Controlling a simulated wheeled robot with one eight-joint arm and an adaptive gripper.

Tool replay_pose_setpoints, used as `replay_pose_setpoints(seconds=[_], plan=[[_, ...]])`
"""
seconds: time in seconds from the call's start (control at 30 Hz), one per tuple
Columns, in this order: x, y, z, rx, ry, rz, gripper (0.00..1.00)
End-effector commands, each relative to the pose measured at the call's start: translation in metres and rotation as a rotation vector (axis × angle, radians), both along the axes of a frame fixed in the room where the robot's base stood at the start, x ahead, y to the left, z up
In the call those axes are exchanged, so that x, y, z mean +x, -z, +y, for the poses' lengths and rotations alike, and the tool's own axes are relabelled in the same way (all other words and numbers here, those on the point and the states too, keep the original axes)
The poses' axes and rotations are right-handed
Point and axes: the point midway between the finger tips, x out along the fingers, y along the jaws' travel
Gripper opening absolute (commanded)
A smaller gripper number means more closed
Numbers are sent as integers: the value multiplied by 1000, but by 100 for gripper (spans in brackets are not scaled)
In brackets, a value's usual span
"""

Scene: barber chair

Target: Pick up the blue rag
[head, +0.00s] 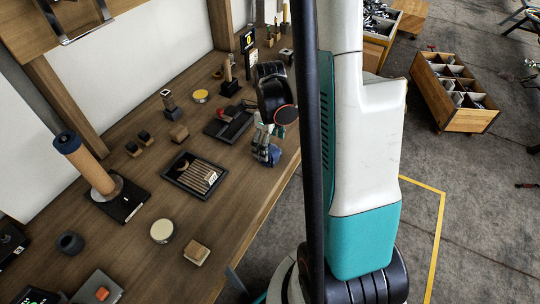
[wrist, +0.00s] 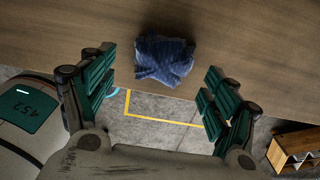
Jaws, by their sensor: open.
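The blue rag (wrist: 163,58) lies crumpled on the wooden table (wrist: 250,50), close to its edge, in the wrist view. My gripper (wrist: 160,72) is open, with its green-padded fingers to the left and right of the rag and apart from it. In the head view my gripper (head: 265,143) points down over the table's right edge. A bluish patch at its fingertips seems to be the rag (head: 273,156), mostly hidden by the fingers.
A black tray with wooden pieces (head: 195,174) lies left of my gripper, and a dark tray (head: 229,122) lies behind it. A brown roll on a stand (head: 88,165) stands farther left. Wooden bins (head: 455,92) stand on the floor at right.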

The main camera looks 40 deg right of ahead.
Motion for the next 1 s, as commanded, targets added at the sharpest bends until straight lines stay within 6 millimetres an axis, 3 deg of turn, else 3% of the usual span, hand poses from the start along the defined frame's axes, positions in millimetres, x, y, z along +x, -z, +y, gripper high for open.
replay_pose_setpoints(seconds=[0.3, 0.57, 0.8, 1.0], plan=[[1, 45, -4, 0, 0, 0, 80], [0, 47, -3, 0, 0, 0, 80], [0, 47, -3, 0, 0, 0, 33], [0, 47, -3, 0, 0, 0, 33]])
